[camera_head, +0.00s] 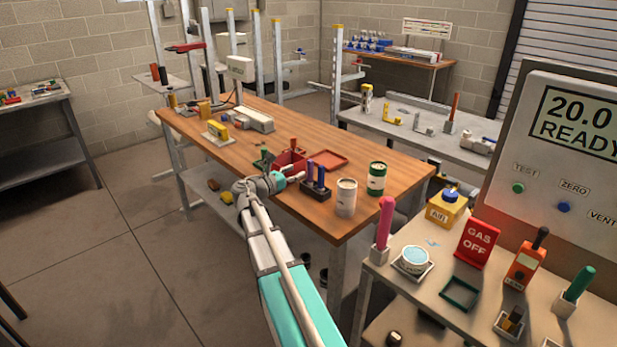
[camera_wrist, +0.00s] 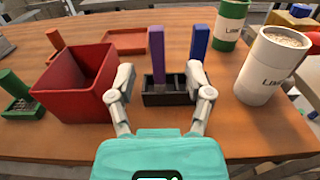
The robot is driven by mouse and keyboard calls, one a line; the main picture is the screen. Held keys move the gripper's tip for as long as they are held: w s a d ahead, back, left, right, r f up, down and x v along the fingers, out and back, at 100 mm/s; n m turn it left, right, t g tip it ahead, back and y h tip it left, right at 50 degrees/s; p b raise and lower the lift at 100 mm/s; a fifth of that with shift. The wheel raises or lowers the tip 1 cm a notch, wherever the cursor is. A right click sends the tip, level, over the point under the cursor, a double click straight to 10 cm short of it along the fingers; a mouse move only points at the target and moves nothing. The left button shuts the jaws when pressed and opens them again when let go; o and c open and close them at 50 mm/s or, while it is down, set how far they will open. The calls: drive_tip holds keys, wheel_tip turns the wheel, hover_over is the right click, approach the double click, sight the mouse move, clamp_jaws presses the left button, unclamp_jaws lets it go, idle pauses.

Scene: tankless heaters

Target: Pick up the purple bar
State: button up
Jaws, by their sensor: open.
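The purple bar (camera_wrist: 158,58) stands upright in a black holder (camera_wrist: 164,98) on the wooden table. In the head view the purple bar (camera_head: 309,170) is the left one of two similar dark bars. A blue bar (camera_wrist: 200,42) stands at the right in the same holder. My gripper (camera_wrist: 160,74) is open and empty, with one finger on each side of the purple bar in the wrist view. Its right finger shows in front of the blue bar's lower part. In the head view my gripper (camera_head: 298,177) is just left of the holder; contact cannot be told.
A red bin (camera_wrist: 75,85) stands close left of my gripper. A white can (camera_wrist: 270,65) and a green can (camera_wrist: 230,25) stand to the right. A flat red tray (camera_wrist: 126,41) lies behind.

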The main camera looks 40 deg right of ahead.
sight(308, 165)
drive_tip(key=shift+w+d, duration=0.1)
drive_tip(key=shift+d, duration=1)
drive_tip(key=shift+w+d, duration=0.2)
drive_tip(key=shift+d, duration=1.1)
drive_tip(key=shift+w+d, duration=0.15)
drive_tip(key=shift+d, duration=1.15)
drive_tip(key=shift+c, duration=0.3)
clamp_jaws()
